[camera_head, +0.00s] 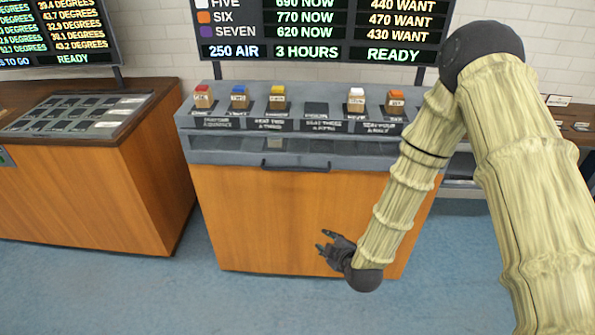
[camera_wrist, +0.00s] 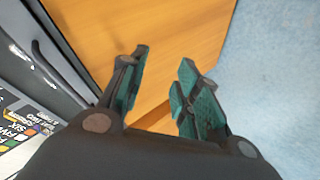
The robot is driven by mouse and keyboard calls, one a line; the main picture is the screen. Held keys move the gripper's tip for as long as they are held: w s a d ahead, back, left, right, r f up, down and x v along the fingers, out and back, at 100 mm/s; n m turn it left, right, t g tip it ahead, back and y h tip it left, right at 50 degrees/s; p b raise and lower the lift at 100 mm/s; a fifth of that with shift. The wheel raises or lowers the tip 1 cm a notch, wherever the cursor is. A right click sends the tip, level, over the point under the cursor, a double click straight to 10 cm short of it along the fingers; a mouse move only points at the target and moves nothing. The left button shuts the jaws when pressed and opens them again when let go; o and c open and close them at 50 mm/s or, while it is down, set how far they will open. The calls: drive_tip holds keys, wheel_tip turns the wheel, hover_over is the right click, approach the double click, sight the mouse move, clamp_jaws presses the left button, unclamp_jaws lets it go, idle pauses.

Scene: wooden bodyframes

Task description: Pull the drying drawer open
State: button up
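The drying drawer (camera_head: 232,154) is a grey drawer front with a black bar handle (camera_head: 295,168), set under the top of the middle wooden cabinet. It looks shut or nearly so; I cannot tell exactly. The dark handle also shows at the left of the wrist view (camera_wrist: 62,68). My gripper (camera_head: 325,241) is in front of the orange wood panel, below and to the right of the handle, apart from it. In the wrist view my gripper (camera_wrist: 160,92) has its two green-padded fingers spread, with nothing between them.
Several small blocks with coloured tops, such as a red one (camera_head: 203,97) and an orange one (camera_head: 395,101), stand on the grey top. Another wooden cabinet (camera_head: 85,190) stands at the left. Blue floor (camera_head: 240,300) in front is clear. Screens (camera_head: 325,30) stand behind.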

sight(298, 170)
drive_tip(key=w+a+r+n+t+y, duration=0.2)
drive_tip(key=w+a+r+n+t, duration=0.35)
drive_tip(key=w+r, duration=0.65)
drive_tip(key=shift+n+g, duration=0.25)
drive_tip(key=shift+g, duration=0.5)
drive_tip(key=x, duration=0.3)
drive_tip(key=a+p+x, duration=0.1)
drive_tip(key=x, duration=0.2)
drive_tip(key=r+p+x, duration=0.1)
drive_tip(key=x, duration=0.2)
drive_tip(key=shift+s+a+r, duration=0.1)
drive_tip(key=shift+s+a, duration=0.15)
drive_tip(key=shift+a, duration=0.05)
drive_tip(key=shift+c, duration=0.5)
clamp_jaws()
